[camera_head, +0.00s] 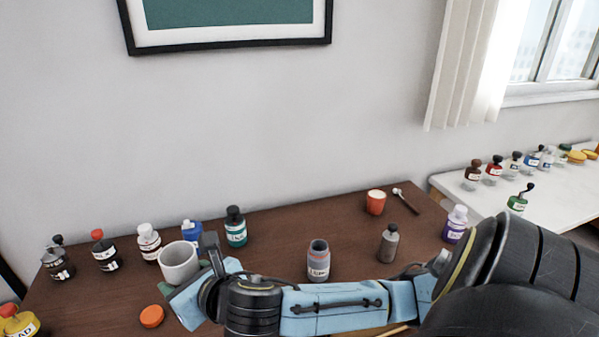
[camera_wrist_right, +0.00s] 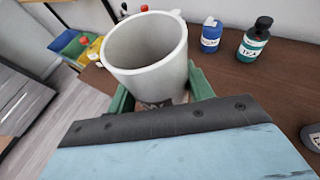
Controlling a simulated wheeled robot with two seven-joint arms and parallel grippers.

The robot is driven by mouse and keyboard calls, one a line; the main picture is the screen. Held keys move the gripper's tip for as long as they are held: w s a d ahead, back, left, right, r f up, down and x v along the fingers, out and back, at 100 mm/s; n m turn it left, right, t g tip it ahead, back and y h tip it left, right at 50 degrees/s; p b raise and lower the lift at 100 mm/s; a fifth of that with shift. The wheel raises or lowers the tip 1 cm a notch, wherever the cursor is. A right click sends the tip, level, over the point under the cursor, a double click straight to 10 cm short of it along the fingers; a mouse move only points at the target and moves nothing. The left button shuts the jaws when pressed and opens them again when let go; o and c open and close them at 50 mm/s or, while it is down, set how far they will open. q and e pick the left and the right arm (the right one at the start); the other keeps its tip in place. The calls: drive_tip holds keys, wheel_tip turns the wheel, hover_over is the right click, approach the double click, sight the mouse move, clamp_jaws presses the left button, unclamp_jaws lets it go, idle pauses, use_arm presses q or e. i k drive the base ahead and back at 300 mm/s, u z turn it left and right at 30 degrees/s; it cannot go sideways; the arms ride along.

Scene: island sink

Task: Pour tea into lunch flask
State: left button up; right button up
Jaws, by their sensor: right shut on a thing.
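My right gripper (camera_head: 190,283) is shut on a white, wide-mouthed cup (camera_head: 179,262). In the right wrist view the cup (camera_wrist_right: 143,45) sits between the green fingers (camera_wrist_right: 160,100), its open mouth facing up; no contents can be made out. A dark green bottle with a black cap (camera_head: 236,228) stands behind and right of the cup; its label appears to read tea in the right wrist view (camera_wrist_right: 254,42). A grey flask with an open mouth and a white label (camera_head: 318,264) stands upright behind my right forearm, apart from the cup. Its label seems to read lunch. My left gripper is out of view.
A blue bottle (camera_head: 191,232), a white one (camera_head: 148,243) and black ones (camera_head: 105,253) stand left on the brown table. An orange lid (camera_head: 151,316) lies in front. A grey bottle (camera_head: 389,243) and orange cup (camera_head: 376,202) stand right. Free room lies behind the flask.

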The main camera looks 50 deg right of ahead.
sight(318, 260)
drive_tip(key=u, duration=1.15)
drive_tip(key=k, duration=1.05)
drive_tip(key=z, duration=1.25)
drive_tip(key=i, duration=0.5)
